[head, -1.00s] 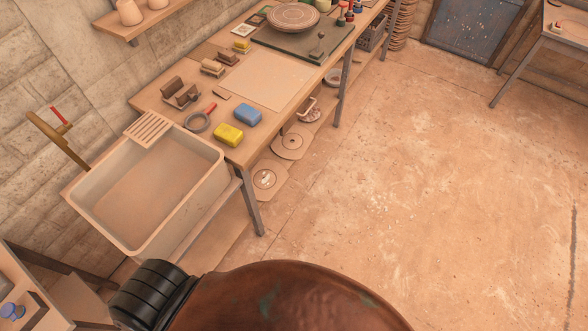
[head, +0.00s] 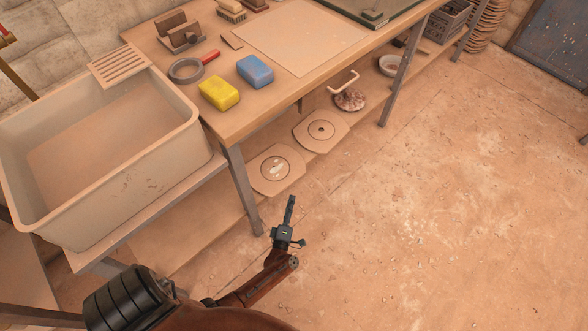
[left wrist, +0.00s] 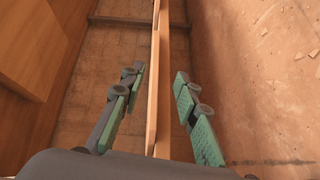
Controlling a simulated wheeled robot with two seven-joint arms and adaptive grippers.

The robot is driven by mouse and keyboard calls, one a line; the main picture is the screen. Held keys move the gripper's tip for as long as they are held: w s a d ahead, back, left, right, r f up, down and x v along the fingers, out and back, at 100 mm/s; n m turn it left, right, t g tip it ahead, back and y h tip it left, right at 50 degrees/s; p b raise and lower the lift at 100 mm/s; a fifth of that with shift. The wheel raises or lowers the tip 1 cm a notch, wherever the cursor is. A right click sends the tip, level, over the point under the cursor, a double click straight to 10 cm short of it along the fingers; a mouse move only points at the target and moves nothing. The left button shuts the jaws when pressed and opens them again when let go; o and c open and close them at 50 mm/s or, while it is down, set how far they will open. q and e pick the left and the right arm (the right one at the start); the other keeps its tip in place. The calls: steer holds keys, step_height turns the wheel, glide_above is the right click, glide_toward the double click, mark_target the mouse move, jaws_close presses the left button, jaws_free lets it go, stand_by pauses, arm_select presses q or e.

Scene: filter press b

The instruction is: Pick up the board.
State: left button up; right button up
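Two pale square boards with round centres lie on the low shelf under the workbench in the head view: a nearer board (head: 264,184) with a whitish mark, and a farther board (head: 322,130). I cannot tell which one the task means. My left gripper (head: 290,202) is low, just right of the nearer board and apart from it in the picture. In the left wrist view its fingers (left wrist: 160,75) are open, one on each side of a thin wooden edge (left wrist: 152,115), not visibly touching it. I cannot tell whether that edge is a board or the shelf. My right gripper is not in view.
The workbench (head: 262,102) carries a yellow sponge (head: 219,93), a blue sponge (head: 255,71) and a large pale sheet (head: 297,35). A metal table leg (head: 243,188) stands left of my gripper. A sink (head: 130,175) is at left. The floor (head: 440,230) at right is clear.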

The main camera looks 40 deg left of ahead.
mark_target(292, 182)
arm_select(q)
steer(key=w+a+n+b, duration=0.1)
steer(key=w+a, duration=0.1)
steer(key=w+a+n+y+b, duration=0.1)
steer(key=w+a+b, duration=0.1)
steer(key=w, duration=0.1)
steer(key=w+a+n+b, duration=0.1)
steer(key=w+a, duration=0.1)
steer(key=shift+w+g+y, duration=0.2)
steer(key=shift+g+y, duration=0.1)
steer(key=shift+y, duration=0.1)
steer(key=shift+w+a+r, duration=0.1)
steer(key=shift+w, duration=0.05)
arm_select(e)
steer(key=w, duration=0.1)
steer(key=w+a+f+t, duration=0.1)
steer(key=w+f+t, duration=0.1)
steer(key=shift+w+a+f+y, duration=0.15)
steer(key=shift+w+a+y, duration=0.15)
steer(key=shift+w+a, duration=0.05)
arm_select(q)
steer(key=shift+c, duration=0.7)
jaws_close()
